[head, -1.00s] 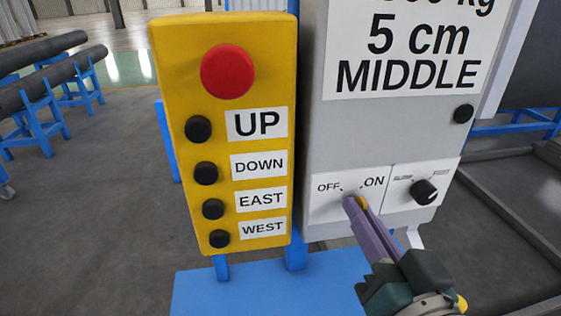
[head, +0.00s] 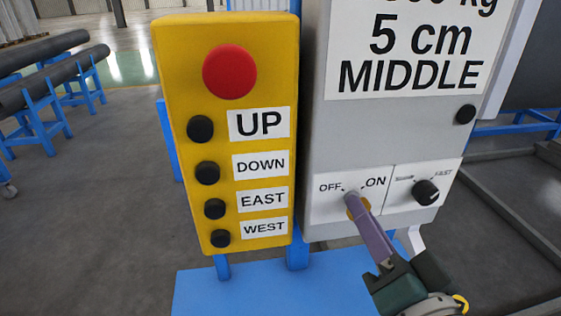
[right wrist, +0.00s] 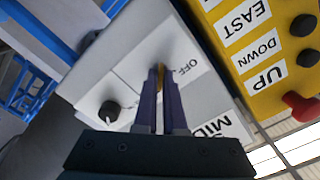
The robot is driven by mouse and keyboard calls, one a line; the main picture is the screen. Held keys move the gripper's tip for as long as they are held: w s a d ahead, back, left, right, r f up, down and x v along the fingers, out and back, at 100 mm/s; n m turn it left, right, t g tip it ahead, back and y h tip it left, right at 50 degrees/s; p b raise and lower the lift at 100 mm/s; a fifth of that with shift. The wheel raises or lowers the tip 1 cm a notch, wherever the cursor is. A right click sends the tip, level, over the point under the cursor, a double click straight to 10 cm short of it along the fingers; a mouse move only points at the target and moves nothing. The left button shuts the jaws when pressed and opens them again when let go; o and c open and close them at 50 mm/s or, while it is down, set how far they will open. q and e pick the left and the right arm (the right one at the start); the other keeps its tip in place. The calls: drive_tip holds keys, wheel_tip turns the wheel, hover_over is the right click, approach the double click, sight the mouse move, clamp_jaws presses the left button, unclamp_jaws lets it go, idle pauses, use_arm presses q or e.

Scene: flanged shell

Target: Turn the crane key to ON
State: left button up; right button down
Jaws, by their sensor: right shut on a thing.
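The crane key (head: 352,197) sits in the grey control box (head: 390,140), between the OFF and ON labels. My right gripper (head: 354,207) reaches up from the lower right, its purple fingers at the key. In the right wrist view the two fingers (right wrist: 161,78) are shut on the key, with a bit of yellow-orange showing between the tips. The fingers hide most of the key, so I cannot tell exactly which way it points. My left gripper is not in view.
A yellow pendant (head: 225,130) with a red button (head: 230,72) and several black buttons stands left of the grey box. A black speed knob (head: 426,192) is right of the key. A blue plate (head: 240,290) lies below. Pipes on blue stands (head: 40,120) are at far left.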

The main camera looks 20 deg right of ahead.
drive_tip(key=c, duration=1)
unclamp_jaws()
drive_tip(key=b+v, duration=0.1)
drive_tip(key=v, duration=0.9)
drive_tip(key=shift+b, duration=0.3)
drive_tip(key=shift+d, duration=0.1)
